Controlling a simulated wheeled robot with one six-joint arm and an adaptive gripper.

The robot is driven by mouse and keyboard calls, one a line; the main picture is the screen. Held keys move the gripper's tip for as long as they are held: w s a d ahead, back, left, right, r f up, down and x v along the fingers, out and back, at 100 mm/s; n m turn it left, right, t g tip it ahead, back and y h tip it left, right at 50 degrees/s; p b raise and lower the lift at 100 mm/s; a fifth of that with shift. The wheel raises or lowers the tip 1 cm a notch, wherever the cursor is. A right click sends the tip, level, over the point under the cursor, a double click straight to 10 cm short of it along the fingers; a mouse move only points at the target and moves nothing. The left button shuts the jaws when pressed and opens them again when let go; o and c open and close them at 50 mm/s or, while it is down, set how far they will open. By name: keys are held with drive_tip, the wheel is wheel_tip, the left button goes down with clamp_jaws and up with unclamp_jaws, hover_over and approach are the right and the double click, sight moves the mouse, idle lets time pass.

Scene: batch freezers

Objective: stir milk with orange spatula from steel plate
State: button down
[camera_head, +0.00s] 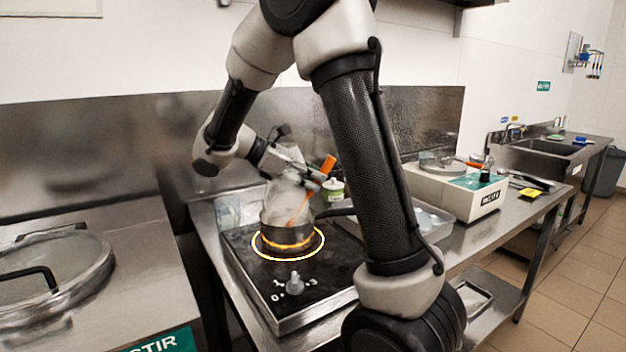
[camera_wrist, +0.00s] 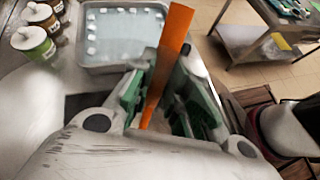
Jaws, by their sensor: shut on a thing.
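My gripper (camera_head: 309,173) is shut on the orange spatula (camera_head: 328,163) above the pot. The spatula slants down to the left, and its lower end goes into the pot (camera_head: 288,237). In the wrist view the spatula (camera_wrist: 168,62) stands between the green-padded fingers of my gripper (camera_wrist: 160,95). The pot sits on a black hob inside a glowing ring, with pale steam around it. The milk inside cannot be made out. I cannot tell which surface is the steel plate.
A hob knob (camera_head: 295,283) is at the front. Jars (camera_wrist: 42,16) and a tray of white cubes (camera_wrist: 125,35) stand beside the hob. A scale-like machine (camera_head: 460,190) is to the right. A lidded vessel (camera_head: 50,275) is at left.

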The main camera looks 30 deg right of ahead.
drive_tip(key=shift+r, duration=0.1)
drive_tip(key=shift+s+d+r, duration=0.4)
drive_tip(key=shift+d+r, duration=0.3)
drive_tip(key=shift+r, duration=0.6)
drive_tip(key=shift+s+d+r, duration=0.45)
drive_tip(key=shift+d+r, duration=0.25)
drive_tip(key=shift+r, duration=0.55)
drive_tip(key=shift+s+d+r, duration=0.4)
drive_tip(key=shift+d+r, duration=0.3)
drive_tip(key=shift+r, duration=0.6)
drive_tip(key=shift+r, duration=2.55)
drive_tip(key=shift+f, duration=0.1)
